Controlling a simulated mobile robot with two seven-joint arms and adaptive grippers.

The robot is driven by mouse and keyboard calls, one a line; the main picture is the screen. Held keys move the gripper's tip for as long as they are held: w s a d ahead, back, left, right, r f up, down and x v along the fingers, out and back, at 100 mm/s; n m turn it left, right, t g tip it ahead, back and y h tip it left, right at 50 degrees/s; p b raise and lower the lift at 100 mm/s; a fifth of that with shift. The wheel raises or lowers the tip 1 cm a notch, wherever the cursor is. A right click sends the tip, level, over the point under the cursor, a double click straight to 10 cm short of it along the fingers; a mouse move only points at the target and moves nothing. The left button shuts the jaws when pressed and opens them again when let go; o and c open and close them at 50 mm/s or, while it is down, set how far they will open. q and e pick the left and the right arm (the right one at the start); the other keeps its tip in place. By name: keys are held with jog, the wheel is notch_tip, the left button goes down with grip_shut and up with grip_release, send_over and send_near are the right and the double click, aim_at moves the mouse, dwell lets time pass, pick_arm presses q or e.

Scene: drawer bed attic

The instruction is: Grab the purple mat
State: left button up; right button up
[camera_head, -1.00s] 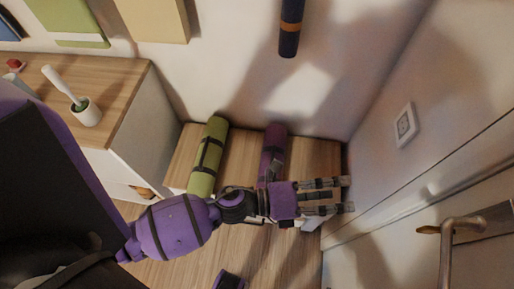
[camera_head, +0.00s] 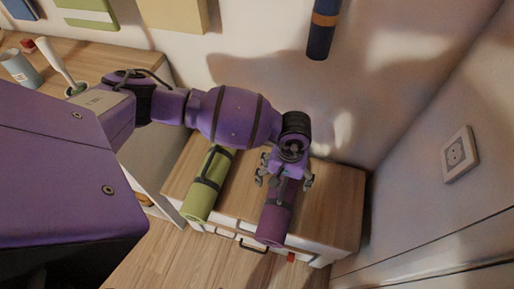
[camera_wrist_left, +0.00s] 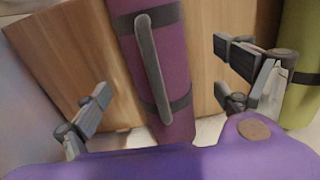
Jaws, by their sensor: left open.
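The purple mat (camera_head: 277,213) is a rolled mat with dark straps, lying on a low wooden drawer chest. It also shows in the left wrist view (camera_wrist_left: 172,65), where its dark carrying strap faces the camera. My left gripper (camera_head: 285,180) is over the far part of the mat, pointing down. In the left wrist view the fingers of my left gripper (camera_wrist_left: 165,105) are spread wide, one side on each side of the mat, with nothing held. I cannot tell the exact height of the fingers above the mat. My right gripper is not in view.
A green rolled mat (camera_head: 208,186) lies to the left on the same chest (camera_head: 335,205). A wooden desk (camera_head: 100,58) with a cup (camera_head: 20,68) stands at the left. A wall and socket (camera_head: 459,153) are at the right. A dark blue roll (camera_head: 322,30) is on the back wall.

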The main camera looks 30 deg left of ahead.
pick_arm(q)
jog(key=f, duration=0.5)
jog(key=shift+w+d+f, duration=0.15)
jog(key=shift+d+f, duration=0.05)
jog(key=shift+f, duration=0.1)
jog(key=c, duration=1.6)
jog(key=shift+o, duration=0.2)
jog(key=shift+r, duration=0.1)
